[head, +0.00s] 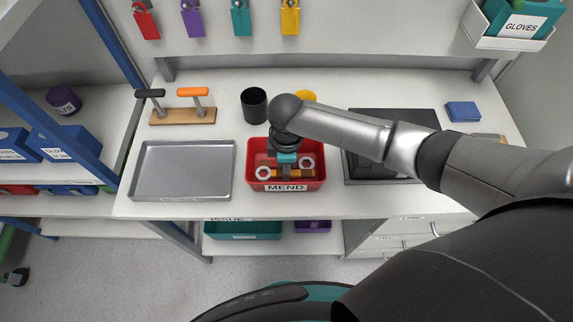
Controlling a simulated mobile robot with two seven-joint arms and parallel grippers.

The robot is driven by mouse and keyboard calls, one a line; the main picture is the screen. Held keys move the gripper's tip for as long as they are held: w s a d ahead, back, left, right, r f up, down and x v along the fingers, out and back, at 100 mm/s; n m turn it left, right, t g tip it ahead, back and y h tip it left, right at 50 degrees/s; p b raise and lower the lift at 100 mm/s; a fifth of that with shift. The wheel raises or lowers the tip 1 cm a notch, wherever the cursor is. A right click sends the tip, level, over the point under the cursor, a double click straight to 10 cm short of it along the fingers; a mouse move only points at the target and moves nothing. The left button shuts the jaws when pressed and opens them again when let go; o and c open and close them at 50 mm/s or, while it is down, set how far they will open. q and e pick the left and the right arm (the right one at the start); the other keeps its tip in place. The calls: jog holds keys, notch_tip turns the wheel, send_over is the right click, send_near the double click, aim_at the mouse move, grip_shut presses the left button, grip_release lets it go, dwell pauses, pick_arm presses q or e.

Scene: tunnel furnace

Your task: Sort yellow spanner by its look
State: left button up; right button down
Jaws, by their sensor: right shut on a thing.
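The yellow spanner (270,176) has pale ring-like ends and a yellow-orange middle. It is inside the outline of the red bin (287,202) labelled MEND, on the bench. My right gripper (285,175) reaches down over the bin and is shut on the spanner's middle. I cannot tell whether the spanner touches the bin floor. My left gripper is not in view. A teal bin (240,236) labelled ISSUE is on the shelf under the bench, partly hidden by the bench edge.
A grey tray (136,180) lies left of the red bin, and a black tray (385,182) lies right. A black cup (254,106), a yellow round item (305,96) and a wooden rack (183,116) stand behind. A purple bin (312,226) is below.

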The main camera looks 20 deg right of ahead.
jog(key=shift+f, duration=0.1)
jog(key=c, duration=0.7)
grip_release()
jog(key=shift+o, duration=0.6)
jog(key=o, duration=0.4)
notch_tip(320, 180, up, 9)
jog(key=p, duration=1)
